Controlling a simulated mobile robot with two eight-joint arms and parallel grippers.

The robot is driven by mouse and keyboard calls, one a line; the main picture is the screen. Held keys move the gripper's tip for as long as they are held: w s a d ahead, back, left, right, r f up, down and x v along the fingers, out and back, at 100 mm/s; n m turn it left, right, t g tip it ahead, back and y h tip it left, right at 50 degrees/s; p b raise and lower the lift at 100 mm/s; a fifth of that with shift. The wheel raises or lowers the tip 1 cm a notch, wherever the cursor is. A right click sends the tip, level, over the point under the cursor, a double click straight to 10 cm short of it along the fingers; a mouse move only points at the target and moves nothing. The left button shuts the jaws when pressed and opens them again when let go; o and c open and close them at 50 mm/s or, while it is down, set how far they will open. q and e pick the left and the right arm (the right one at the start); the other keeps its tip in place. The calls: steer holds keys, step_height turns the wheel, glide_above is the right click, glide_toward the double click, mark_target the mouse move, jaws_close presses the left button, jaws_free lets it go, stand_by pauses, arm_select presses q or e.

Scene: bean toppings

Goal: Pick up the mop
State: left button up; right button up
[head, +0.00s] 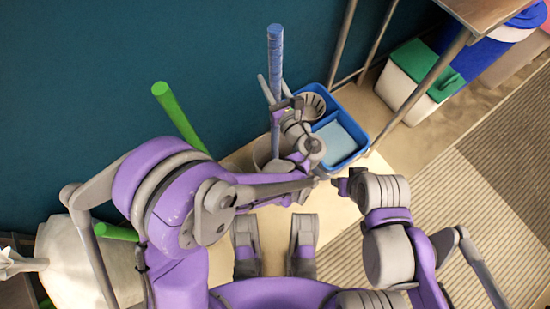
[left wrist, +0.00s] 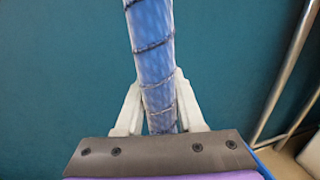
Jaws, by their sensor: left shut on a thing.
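The mop's blue handle (head: 275,50) stands up in front of the dark teal wall. My left gripper (head: 275,97) is around it and shut on it. In the left wrist view the blue handle (left wrist: 153,55), ringed with dark lines, runs up between the two pale fingers of the left gripper (left wrist: 158,100), which press on its sides. The mop's lower end is hidden behind my arm. My right gripper (head: 336,184) is at the middle right, apart from the mop, and its jaw opening is unclear.
A blue bucket (head: 359,129) with a grey basket stands right of the handle. A green pole (head: 178,115) leans left of it. A white bin with a green lid (head: 418,65) and a metal-legged table (head: 487,12) are at upper right. Striped floor mat (head: 490,165) lies clear at right.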

arm_select(q)
jaws_close()
